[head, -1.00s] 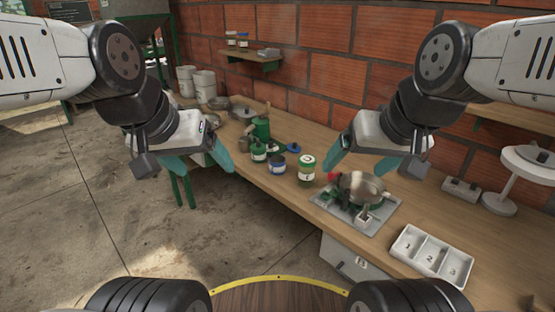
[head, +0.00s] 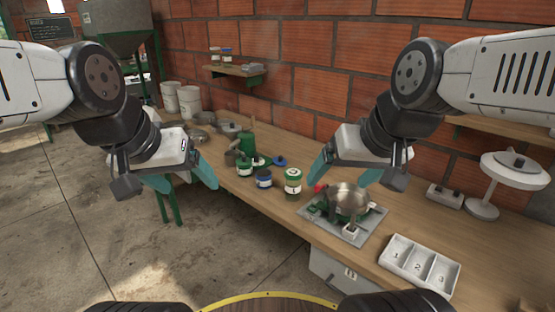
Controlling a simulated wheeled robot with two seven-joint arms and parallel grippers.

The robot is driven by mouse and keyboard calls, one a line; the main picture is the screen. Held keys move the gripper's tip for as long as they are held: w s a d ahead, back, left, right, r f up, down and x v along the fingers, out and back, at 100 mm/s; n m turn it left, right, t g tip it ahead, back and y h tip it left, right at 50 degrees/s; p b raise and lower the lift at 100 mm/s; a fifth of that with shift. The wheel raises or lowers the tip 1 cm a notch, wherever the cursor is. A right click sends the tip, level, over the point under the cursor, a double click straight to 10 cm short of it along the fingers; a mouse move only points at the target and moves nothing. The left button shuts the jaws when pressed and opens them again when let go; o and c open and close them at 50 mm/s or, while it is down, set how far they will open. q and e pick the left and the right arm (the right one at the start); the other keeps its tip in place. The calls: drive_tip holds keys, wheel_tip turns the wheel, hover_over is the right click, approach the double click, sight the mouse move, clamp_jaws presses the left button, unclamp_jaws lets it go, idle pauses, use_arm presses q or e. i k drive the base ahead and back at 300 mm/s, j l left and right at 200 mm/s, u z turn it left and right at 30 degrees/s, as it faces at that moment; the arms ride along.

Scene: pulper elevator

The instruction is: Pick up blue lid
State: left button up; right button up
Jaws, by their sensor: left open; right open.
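A small blue lid (head: 279,161) lies on the wooden workbench, just behind and right of the small jars. A jar with a blue band (head: 264,179) stands in front of it, with a green-and-white jar (head: 244,167) to its left and a taller green-topped jar (head: 293,181) to its right. My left gripper (head: 187,186) is open and empty, left of the jars near the bench's front edge. My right gripper (head: 338,186) is open and empty, right of the lid and in front of the metal pot in the picture.
A metal pot (head: 346,199) sits on a grey plate with green parts. A white numbered tray (head: 420,264) lies to its right. A green bottle-like object (head: 247,141) and metal pans stand behind the jars. A brick wall (head: 310,60) bounds the back. The bench right of the pot has free room.

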sight(279, 161)
drive_tip(key=i+j, duration=0.25)
drive_tip(key=i, duration=0.15)
drive_tip(key=i+j+u, duration=0.1)
drive_tip(key=i, duration=0.3)
drive_tip(key=i+j, duration=0.5)
drive_tip(key=i, duration=0.3)
drive_tip(key=j+u, duration=0.05)
